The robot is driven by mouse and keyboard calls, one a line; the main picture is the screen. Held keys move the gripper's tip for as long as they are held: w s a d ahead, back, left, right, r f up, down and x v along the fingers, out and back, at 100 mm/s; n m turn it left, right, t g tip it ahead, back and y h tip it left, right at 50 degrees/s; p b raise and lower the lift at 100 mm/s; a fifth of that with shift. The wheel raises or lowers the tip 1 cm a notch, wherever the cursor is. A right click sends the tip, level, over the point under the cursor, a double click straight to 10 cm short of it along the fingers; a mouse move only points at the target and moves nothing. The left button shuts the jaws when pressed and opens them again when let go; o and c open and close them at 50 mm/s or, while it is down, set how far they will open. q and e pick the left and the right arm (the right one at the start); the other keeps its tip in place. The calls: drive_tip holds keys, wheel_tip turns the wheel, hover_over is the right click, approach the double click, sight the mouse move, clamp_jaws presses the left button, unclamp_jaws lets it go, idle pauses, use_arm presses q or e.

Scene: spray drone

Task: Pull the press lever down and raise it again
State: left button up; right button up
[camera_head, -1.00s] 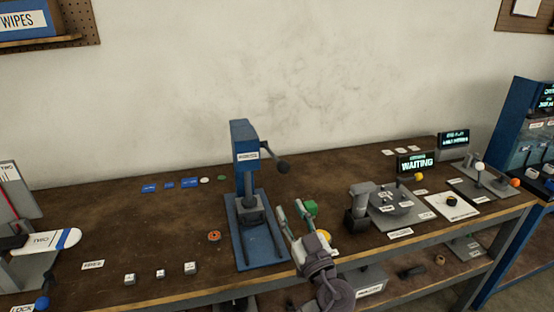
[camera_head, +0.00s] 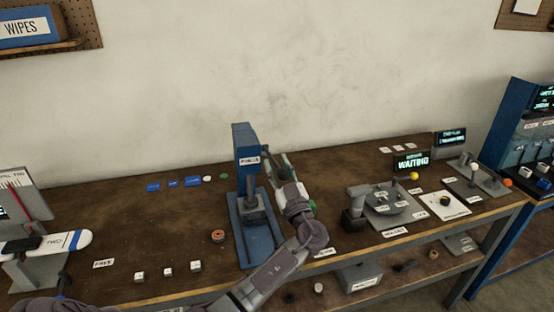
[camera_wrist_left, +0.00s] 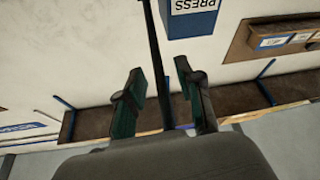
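The blue press (camera_head: 246,185) stands upright on the bench, with a label on its head. The press head also shows upside down at the top of the left wrist view (camera_wrist_left: 190,18). My left gripper (camera_head: 276,160) is just right of the press head, where the lever's end was visible earlier. In the left wrist view a thin dark rod (camera_wrist_left: 156,65), apparently the lever, runs between the two green-dark fingers. The fingers are apart with gaps beside the rod, so the gripper is open. The lever's knob is hidden. My right gripper is not in view.
A grey turntable-like fixture (camera_head: 392,203) and a display reading WAITING (camera_head: 411,161) stand to the right. An orange ring (camera_head: 218,236) and several small white blocks (camera_head: 168,271) lie left of the press. A white-and-blue model wing (camera_head: 70,241) is at far left.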

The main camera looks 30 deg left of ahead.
use_arm(q)
drive_tip(key=shift+w+a, duration=0.1)
drive_tip(key=shift+a, duration=0.1)
clamp_jaws()
drive_tip(key=shift+w+r, duration=0.1)
drive_tip(key=shift+r, duration=0.05)
idle(0.3)
